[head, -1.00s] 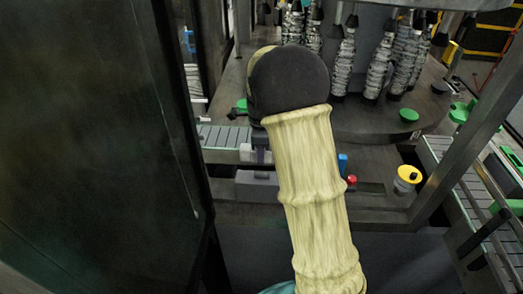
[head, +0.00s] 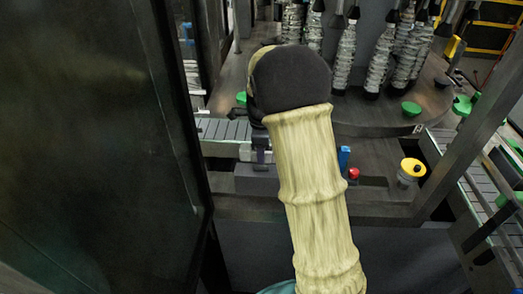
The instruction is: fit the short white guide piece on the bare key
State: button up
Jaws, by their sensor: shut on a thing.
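My gripper (head: 262,155) points down over the near edge of the machine, left of the picture's middle, mostly hidden behind my dark wrist and cream-sleeved arm. It is shut on a small white piece, the short white guide piece (head: 247,152), which shows just left of the fingers. Below it is a grey block (head: 257,180) on the machine's front ledge. The fingers look just above or in front of this block; I cannot tell whether anything touches. I cannot make out the bare key.
A slatted conveyor (head: 222,131) runs behind the gripper. A round dark table (head: 375,117) with hanging wrapped spindles stands at the back. A blue part (head: 344,158), a red button (head: 353,173) and a yellow-capped pot (head: 411,170) are to the right. A dark panel (head: 95,150) fills the left.

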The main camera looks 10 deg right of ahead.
jog(key=shift+f+b, duration=1.2)
jog(key=shift+f, duration=1.2)
jog(key=o, duration=1.1)
jog(key=shift+o, duration=0.2)
notch_tip(320, 180, up, 18)
jog(key=b, duration=0.2)
jog(key=shift+f, duration=0.25)
